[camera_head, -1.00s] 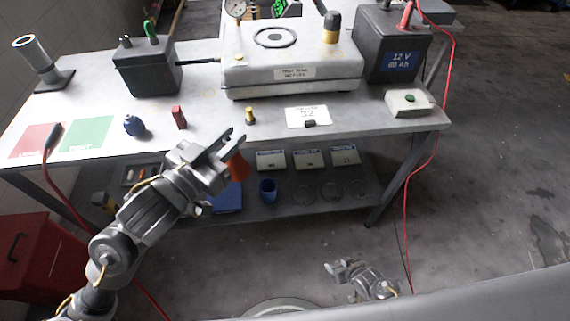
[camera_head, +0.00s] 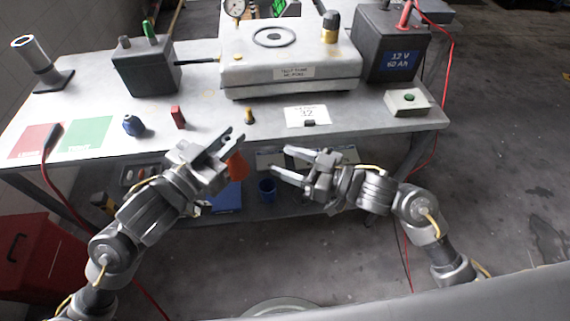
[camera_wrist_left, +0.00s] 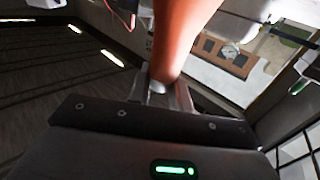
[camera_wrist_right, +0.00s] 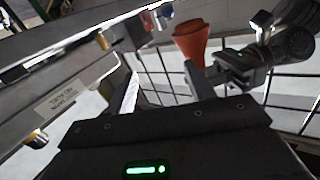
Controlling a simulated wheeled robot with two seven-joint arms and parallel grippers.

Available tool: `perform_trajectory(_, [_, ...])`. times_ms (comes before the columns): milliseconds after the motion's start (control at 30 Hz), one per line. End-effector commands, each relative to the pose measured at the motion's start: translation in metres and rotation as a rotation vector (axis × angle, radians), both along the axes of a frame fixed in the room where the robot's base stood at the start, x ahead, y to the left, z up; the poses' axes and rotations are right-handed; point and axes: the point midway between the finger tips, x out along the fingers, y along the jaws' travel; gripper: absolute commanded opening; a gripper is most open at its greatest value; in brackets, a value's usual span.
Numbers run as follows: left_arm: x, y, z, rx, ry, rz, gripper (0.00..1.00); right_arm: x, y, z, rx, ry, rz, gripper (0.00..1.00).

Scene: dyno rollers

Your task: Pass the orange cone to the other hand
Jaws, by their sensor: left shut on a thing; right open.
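The orange cone (camera_head: 237,166) is held in my left gripper (camera_head: 232,145), which is shut on it in front of the table's front edge. In the left wrist view the cone (camera_wrist_left: 180,40) rises large from between the fingers. My right gripper (camera_head: 280,163) is open and empty, to the right of the cone, its fingers pointing left toward it with a gap between. In the right wrist view the cone (camera_wrist_right: 191,40) stands out beyond the right gripper, with the left gripper (camera_wrist_right: 205,75) beside it.
The workbench (camera_head: 330,128) lies just behind both grippers. On it are a blue round item (camera_head: 133,125), a red block (camera_head: 178,117), a yellow-black piece (camera_head: 249,116) and a card (camera_head: 307,116). A lower shelf holds a blue cup (camera_head: 267,190). The floor at right is clear.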

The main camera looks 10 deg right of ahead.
Motion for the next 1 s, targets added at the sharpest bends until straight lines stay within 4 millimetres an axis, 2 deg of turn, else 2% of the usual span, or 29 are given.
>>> perform_trajectory(33, [0.0, 0.0, 0.0, -0.001, -0.001, 0.0, 0.0, -0.011, 0.004, 0.015, 0.001, -0.03, 0.029, 0.54])
perform_trajectory(133, [0.0, 0.0, 0.0, -0.001, -0.001, 0.0, 0.0, -0.028, 0.01, 0.033, 0.002, -0.065, 0.074, 0.54])
perform_trajectory(233, [0.0, 0.0, 0.0, -0.001, -0.001, 0.0, 0.0, -0.039, 0.012, 0.043, 0.0, -0.086, 0.101, 0.54])
perform_trajectory(367, [0.0, 0.0, 0.0, -0.001, -0.001, 0.0, 0.0, -0.044, 0.014, 0.047, 0.0, -0.094, 0.112, 0.54])
perform_trajectory(567, [0.0, 0.0, 0.0, -0.001, -0.001, 0.0, 0.0, -0.039, 0.022, 0.047, 0.004, -0.094, 0.11, 0.54])
perform_trajectory(1000, [0.0, 0.0, 0.0, -0.001, -0.001, 0.0, 0.0, -0.007, 0.091, 0.047, 0.004, -0.091, 0.111, 0.54])
